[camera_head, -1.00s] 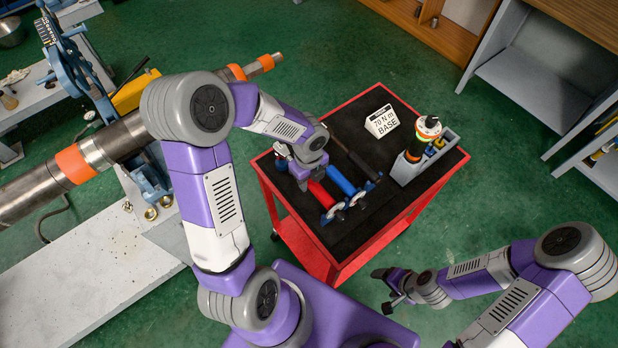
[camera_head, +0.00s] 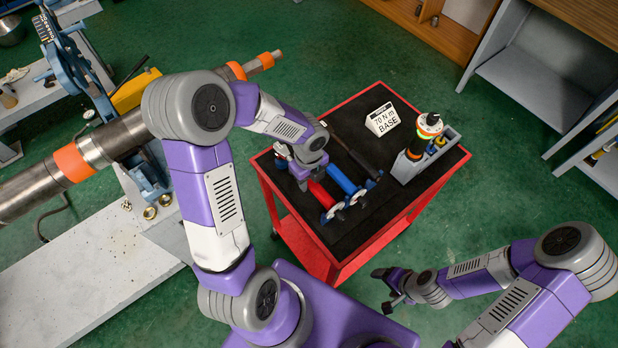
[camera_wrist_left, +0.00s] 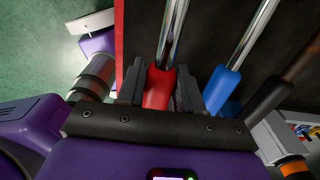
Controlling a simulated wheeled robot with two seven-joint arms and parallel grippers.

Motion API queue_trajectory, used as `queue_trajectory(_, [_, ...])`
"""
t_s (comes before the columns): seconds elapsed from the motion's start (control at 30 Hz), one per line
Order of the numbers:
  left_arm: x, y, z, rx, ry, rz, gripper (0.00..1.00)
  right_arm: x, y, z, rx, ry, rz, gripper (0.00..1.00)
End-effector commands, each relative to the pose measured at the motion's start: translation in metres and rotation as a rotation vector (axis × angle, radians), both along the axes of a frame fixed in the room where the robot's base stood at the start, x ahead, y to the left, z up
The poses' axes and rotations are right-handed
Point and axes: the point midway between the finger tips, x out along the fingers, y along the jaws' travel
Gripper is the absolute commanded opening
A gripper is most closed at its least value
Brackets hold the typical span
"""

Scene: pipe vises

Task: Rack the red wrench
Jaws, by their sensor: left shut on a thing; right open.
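I cannot tell whether the wrench is clear of the mat. My right gripper (camera_head: 384,286) is open and empty, off the cart's near right side.
A blue wrench (camera_head: 342,181) lies close beside the red one, with a dark-handled tool (camera_head: 356,162) beyond. A "70 N m BASE" sign (camera_head: 382,121) and a grey holder (camera_head: 408,168) with a banded device stand on the cart (camera_head: 372,243). A long pipe in a vise (camera_head: 92,152) is at left.

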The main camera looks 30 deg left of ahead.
Motion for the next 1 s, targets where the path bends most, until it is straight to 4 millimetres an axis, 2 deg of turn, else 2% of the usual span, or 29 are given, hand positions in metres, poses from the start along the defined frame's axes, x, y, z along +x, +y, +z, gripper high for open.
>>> queue_trajectory(1.0, [0.000, 0.000, -0.014, 0.001, -0.001, 0.000, 0.00, 0.000, 0.000, -0.011, 0.000, 0.000, 0.000, 0.79])
